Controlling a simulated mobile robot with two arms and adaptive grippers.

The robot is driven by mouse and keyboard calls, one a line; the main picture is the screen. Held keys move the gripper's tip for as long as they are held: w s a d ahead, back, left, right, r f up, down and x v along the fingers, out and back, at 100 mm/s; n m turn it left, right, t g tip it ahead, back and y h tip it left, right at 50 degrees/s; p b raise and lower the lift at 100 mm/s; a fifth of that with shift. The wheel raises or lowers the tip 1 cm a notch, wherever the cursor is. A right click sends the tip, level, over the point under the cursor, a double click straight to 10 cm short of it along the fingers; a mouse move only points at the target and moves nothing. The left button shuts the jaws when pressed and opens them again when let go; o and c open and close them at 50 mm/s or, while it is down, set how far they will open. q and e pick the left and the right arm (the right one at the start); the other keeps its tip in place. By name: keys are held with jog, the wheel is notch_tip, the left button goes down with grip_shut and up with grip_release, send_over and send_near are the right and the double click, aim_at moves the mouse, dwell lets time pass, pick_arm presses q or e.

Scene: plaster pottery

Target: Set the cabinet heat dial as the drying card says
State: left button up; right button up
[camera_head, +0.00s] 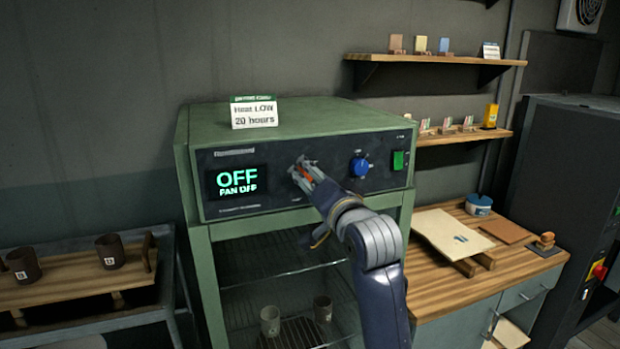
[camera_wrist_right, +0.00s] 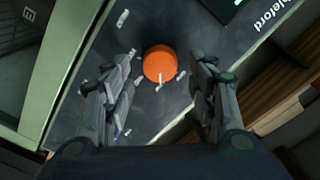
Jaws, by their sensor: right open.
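The drying card (camera_head: 254,113) stands on top of the green cabinet (camera_head: 330,118) and reads "Heat LOW 20 hours". The cabinet's display (camera_head: 237,182) reads "OFF" and "FAN OFF". The orange dial (camera_head: 304,172) is on the dark front panel, partly hidden by my right gripper (camera_head: 303,174) in the head view. In the right wrist view the orange dial (camera_wrist_right: 160,64) has a pale pointer mark. My right gripper (camera_wrist_right: 160,85) is open, its fingers on either side of the dial with gaps to it. My left gripper is not in view.
A blue knob (camera_head: 359,166) and a green switch (camera_head: 399,160) sit right of the orange dial on the panel. Cups (camera_head: 270,321) stand inside the cabinet. A wooden worktop (camera_head: 450,285) lies to the right, a rack with dark mugs (camera_head: 110,252) to the left.

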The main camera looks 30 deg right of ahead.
jog(key=v, duration=0.6)
jog(key=shift+d, duration=0.1)
dwell(0.3)
